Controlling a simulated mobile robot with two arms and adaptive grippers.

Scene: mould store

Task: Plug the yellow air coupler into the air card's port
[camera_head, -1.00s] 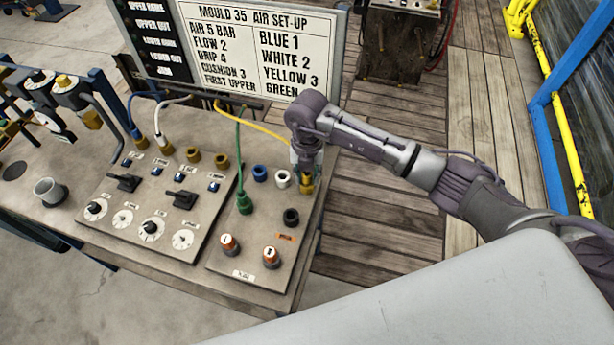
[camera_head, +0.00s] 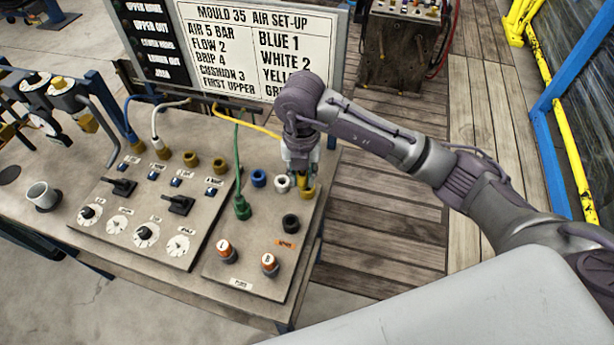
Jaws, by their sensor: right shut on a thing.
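My right gripper (camera_head: 302,178) is above the right panel and shut on the yellow coupler (camera_head: 303,184). The coupler points down at a yellow ring socket (camera_head: 308,193); I cannot tell whether it is seated or just clear. Its yellow hose (camera_head: 245,122) runs back left behind the panel. The air card (camera_head: 262,45) reads "BLUE 1", "WHITE 2" and a partly hidden yellow line; my arm covers its lower right. On the left panel, blue (camera_head: 135,138) and white (camera_head: 159,149) couplers stand at the back row, beside two bare brass ports (camera_head: 190,159) (camera_head: 217,165). My left gripper is not in view.
A green coupler (camera_head: 241,208) stands on the right panel, left of blue (camera_head: 259,177), white (camera_head: 282,183) and black (camera_head: 291,223) sockets. Two orange-topped knobs (camera_head: 226,249) are in front. Black levers (camera_head: 179,204) and dials (camera_head: 145,233) cover the left panel. A cup (camera_head: 43,194) stands at left.

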